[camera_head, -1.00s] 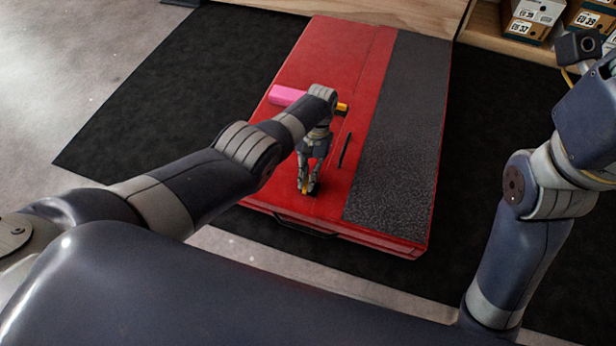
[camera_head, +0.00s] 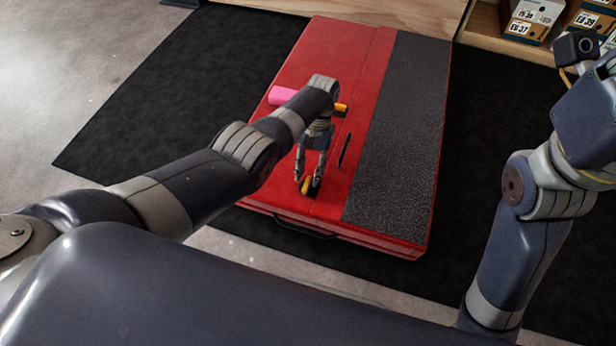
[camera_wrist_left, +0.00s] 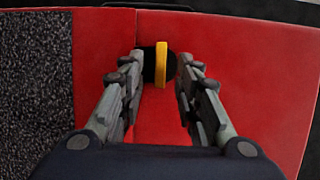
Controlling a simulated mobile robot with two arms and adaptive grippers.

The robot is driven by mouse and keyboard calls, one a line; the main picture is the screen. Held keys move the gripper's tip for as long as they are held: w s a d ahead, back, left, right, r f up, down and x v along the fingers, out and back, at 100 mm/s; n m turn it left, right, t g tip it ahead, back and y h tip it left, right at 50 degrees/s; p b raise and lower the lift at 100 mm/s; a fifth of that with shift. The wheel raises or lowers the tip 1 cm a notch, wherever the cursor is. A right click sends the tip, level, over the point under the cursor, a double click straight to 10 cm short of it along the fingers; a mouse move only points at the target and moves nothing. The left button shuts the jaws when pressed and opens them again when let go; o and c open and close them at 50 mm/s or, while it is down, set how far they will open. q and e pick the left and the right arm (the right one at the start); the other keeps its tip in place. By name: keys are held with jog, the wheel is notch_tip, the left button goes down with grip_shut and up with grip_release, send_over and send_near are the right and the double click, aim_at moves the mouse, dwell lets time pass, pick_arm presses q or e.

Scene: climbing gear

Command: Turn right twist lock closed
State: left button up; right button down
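A twist lock with a yellow handle (camera_head: 307,185) and a dark round base sits on top of the red crash pad (camera_head: 400,242), close to its near edge. In the left wrist view the yellow handle (camera_wrist_left: 161,65) stands upright in the picture, over the black base near the pad's seam. My left gripper (camera_head: 308,183) points down at this lock. Its fingers are spread on either side of the handle, with gaps showing in the left wrist view (camera_wrist_left: 160,75). A second yellow lock (camera_head: 342,107) shows farther back, partly behind my left arm. My right gripper is out of view.
A pink block (camera_head: 285,95) lies on the pad's far left part. A slim black bar (camera_head: 344,150) lies right of my left gripper. A dark carry handle (camera_head: 305,228) is on the pad's near side. Shoe boxes (camera_head: 530,22) stand on a shelf at the back right.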

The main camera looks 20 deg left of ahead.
pick_arm(q)
jog(key=v, duration=0.9)
jog(key=shift+r, duration=0.15)
